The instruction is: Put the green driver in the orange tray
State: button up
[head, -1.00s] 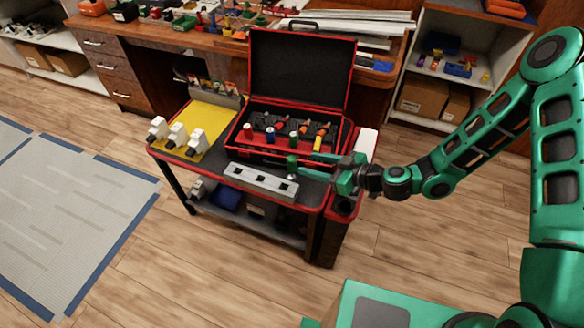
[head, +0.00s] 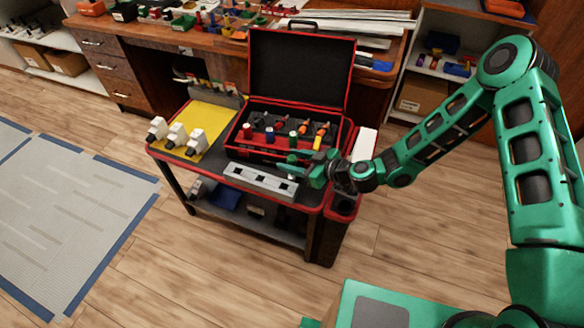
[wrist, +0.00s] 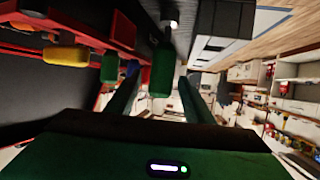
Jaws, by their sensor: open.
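A green driver handle (wrist: 162,68) shows in the wrist view between the two fingers of my gripper (wrist: 158,98). The fingers are open, one on each side, and I cannot tell whether either touches it. In the head view my gripper (head: 302,166) is over the right end of a grey holed rack (head: 258,181) and largely hides this driver. Another green handle (head: 293,138) is in the red-rimmed case. I cannot tell which thing is the orange tray; an orange container (head: 90,6) is on the back bench and an orange item (head: 505,8) on the right shelf.
The open case (head: 300,65) has its black lid raised, with red, blue, green and yellow handles inside. A yellow panel (head: 212,116) with white blocks is at left on the cart. A white box (head: 364,144) stands right of the case. Floor in front is clear.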

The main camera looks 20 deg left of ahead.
grip_shut()
